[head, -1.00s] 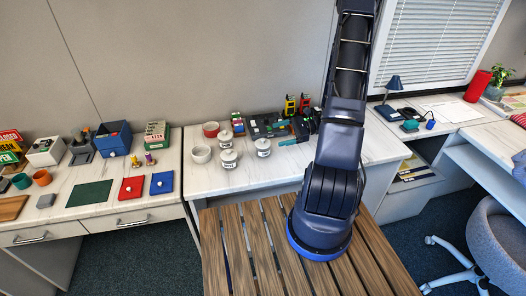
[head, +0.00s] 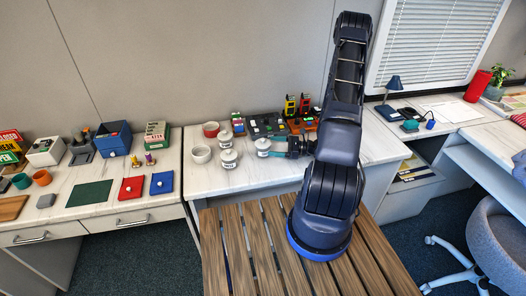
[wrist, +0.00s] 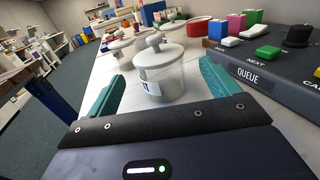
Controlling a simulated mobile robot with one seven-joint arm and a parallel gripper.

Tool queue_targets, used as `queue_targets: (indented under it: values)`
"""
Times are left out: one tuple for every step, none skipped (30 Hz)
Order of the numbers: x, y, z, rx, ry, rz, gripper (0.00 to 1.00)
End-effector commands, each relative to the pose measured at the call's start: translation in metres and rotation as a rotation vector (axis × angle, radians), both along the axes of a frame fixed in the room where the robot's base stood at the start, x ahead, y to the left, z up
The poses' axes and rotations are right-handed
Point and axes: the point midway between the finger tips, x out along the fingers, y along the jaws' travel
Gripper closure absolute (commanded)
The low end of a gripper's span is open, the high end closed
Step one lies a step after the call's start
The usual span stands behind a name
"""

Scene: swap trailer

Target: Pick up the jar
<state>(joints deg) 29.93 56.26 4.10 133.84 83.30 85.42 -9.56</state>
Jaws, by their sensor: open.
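Three white lidded jars with dark-lettered labels stand upright on the white marbled counter. The right-hand jar (head: 263,147) is closest to my gripper (head: 283,147), which reaches in low from the right. In the wrist view this jar (wrist: 160,78) stands between the two teal fingers of my gripper (wrist: 160,92), with gaps visible on both sides. The gripper is open and holds nothing. The front jar (head: 229,160) and the back jar (head: 225,139) stand to its left.
A white bowl (head: 201,154) and a red bowl (head: 211,129) stand left of the jars. The counter's front strip (head: 260,181) is clear.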

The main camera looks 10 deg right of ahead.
Motion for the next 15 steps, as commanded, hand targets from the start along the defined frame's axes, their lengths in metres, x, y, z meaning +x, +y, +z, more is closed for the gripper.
queue_targets:
  values:
    - [0.001,0.004,0.0,0.0,0.0,0.001,0.13]
    - [0.002,0.006,0.0,0.0,0.0,0.0,0.13]
    - [0.002,0.008,0.0,0.0,0.0,0.0,0.13]
    - [0.003,0.009,0.0,0.0,0.0,0.0,0.13]
    - [0.003,0.01,0.0,0.0,0.0,0.001,0.13]
    - [0.004,0.013,0.0,0.0,0.001,0.001,0.13]
    - [0.005,0.015,-0.001,0.0,0.001,0.002,0.13]
    - [0.006,0.019,-0.001,0.0,0.001,0.002,0.13]
    - [0.008,0.024,-0.001,0.0,0.001,0.003,0.13]
    - [0.009,0.028,-0.002,0.0,0.001,0.004,0.13]
    - [0.011,0.032,-0.002,0.0,0.001,0.003,0.13]
    - [0.012,0.037,-0.003,0.0,0.001,0.003,0.13]
    - [0.014,0.041,-0.003,0.0,0.001,0.004,0.13]
    - [0.015,0.044,-0.003,0.0,0.001,0.003,0.13]
    - [0.017,0.048,-0.003,-0.001,0.001,0.002,0.13]
